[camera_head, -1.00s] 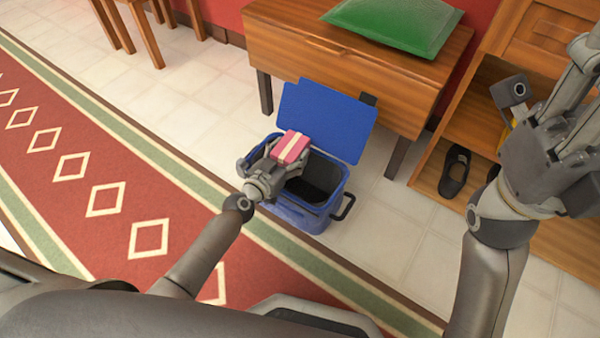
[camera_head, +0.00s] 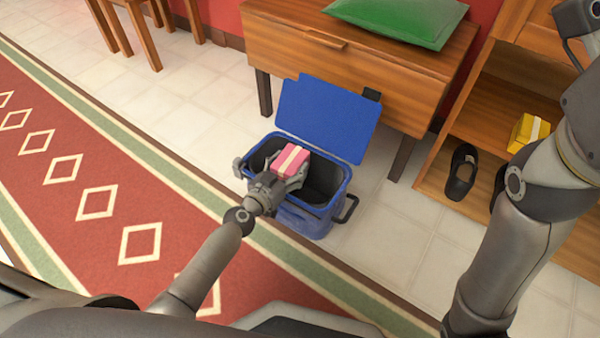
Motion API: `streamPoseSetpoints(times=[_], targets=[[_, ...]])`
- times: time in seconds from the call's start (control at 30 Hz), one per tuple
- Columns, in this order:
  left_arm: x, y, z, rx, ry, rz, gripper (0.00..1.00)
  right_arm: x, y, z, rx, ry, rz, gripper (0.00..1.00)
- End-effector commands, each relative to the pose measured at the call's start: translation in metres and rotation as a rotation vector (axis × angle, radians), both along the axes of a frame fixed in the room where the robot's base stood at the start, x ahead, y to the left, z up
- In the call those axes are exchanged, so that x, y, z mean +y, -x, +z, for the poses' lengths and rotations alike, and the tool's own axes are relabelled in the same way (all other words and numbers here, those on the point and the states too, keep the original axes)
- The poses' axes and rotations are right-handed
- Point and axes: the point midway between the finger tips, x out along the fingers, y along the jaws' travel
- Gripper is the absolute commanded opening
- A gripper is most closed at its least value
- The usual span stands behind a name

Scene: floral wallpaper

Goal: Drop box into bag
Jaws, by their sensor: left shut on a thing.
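A small pink box (camera_head: 291,161) with a pale cream stripe is held in my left gripper (camera_head: 272,170), which is shut on it. The box is over the opening of the blue bag (camera_head: 309,217), which stands on the floor with its blue lid (camera_head: 325,118) raised at the back. The dark inside of the bag shows to the right of the box; the gripper hides part of the near rim. My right gripper (camera_head: 578,28) is only partly in view at the top right edge, so its opening cannot be told.
A wooden table (camera_head: 335,75) with a green cushion (camera_head: 397,20) stands behind the bag. A shelf at the right holds a black shoe (camera_head: 461,172) and a yellow box (camera_head: 528,133). A red patterned rug (camera_head: 75,250) lies at the left; pale tiles (camera_head: 395,235) right of the bag are clear.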

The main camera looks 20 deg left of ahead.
Motion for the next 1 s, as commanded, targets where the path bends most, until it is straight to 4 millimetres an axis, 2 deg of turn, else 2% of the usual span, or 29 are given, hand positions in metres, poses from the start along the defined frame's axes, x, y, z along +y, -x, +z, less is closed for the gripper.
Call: streamPoseSetpoints(times=[0.13, 0.17, 0.33, 0.77, 0.87, 1.0], targets=[[0.000, 0.000, 0.001, -0.002, 0.001, 0.000, 0.33, 0.000, 0.000, 0.000, 0.000, 0.000, 0.000, 0.40], [0.000, 0.000, 0.001, -0.002, 0.001, 0.000, 0.66, 0.000, 0.000, 0.000, 0.000, 0.000, 0.000, 0.40], [0.000, 0.000, 0.001, -0.001, 0.000, 0.000, 0.88, 0.000, 0.000, 0.000, 0.000, 0.000, 0.000, 0.40], [0.001, 0.004, 0.000, 0.001, 0.001, 0.000, 0.89, 0.000, 0.000, 0.000, 0.000, -0.001, 0.000, 0.40], [0.003, 0.012, 0.001, 0.002, 0.001, -0.001, 0.89, 0.000, 0.000, 0.000, 0.000, -0.001, 0.000, 0.40], [0.009, 0.033, 0.006, 0.002, -0.001, 0.001, 0.89, 0.000, 0.000, 0.000, 0.000, 0.000, 0.000, 0.40]])
